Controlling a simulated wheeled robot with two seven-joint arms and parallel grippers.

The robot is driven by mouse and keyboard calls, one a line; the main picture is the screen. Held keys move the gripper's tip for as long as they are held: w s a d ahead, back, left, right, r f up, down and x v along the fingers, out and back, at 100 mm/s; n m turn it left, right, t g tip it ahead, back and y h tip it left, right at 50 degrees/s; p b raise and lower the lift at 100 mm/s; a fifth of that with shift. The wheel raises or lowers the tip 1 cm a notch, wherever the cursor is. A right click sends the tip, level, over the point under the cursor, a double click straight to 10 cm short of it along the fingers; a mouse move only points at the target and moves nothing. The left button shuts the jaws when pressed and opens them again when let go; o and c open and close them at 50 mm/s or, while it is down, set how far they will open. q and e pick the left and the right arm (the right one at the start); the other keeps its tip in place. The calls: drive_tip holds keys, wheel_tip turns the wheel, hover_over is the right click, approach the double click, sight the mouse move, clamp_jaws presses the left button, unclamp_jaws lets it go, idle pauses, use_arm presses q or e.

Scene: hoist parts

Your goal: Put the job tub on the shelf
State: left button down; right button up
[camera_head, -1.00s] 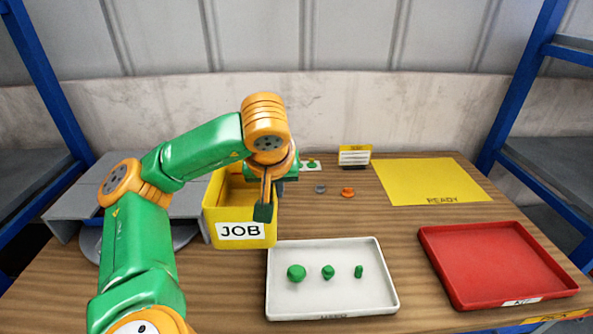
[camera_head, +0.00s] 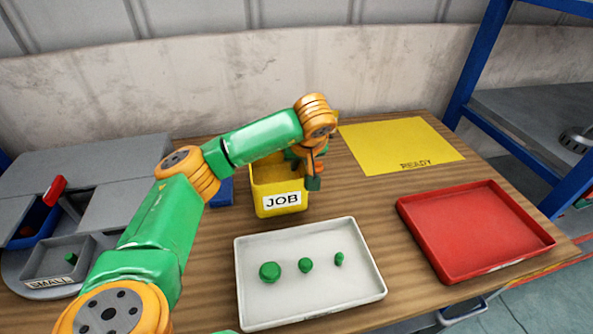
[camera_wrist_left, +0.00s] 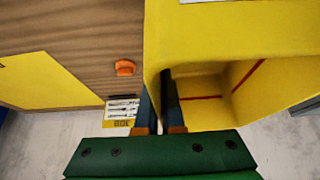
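The yellow job tub (camera_head: 262,191), with a white JOB label on its front, is upright over the wooden table behind the white tray. My left gripper (camera_head: 313,182) is at its right wall. In the left wrist view the fingers (camera_wrist_left: 158,112) straddle the wall of the tub (camera_wrist_left: 230,35), one inside and one outside, and look closed on it. The part of the tub's inside that shows has no parts in it. Whether its base touches the table cannot be told. A grey shelf (camera_head: 525,108) on blue posts stands at the right. My right gripper is not in view.
The white tray (camera_head: 255,310) holds green parts. A red tray (camera_head: 475,235) and a yellow READY mat (camera_head: 400,145) lie at right. Grey bins (camera_head: 60,262) stand at left. An orange part (camera_wrist_left: 125,68) lies near the tub. A blue post (camera_head: 475,65) edges the shelf.

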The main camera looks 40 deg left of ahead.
use_arm(q)
wheel_tip(320, 180, down, 2)
drive_tip(key=shift+s+d+f+p, duration=0.1)
drive_tip(key=shift+s+f+p, duration=0.05)
drive_tip(key=shift+p, duration=0.15)
drive_tip(key=shift+f, duration=0.15)
drive_tip(key=c, duration=1)
unclamp_jaws()
drive_tip(key=shift+c, duration=0.2)
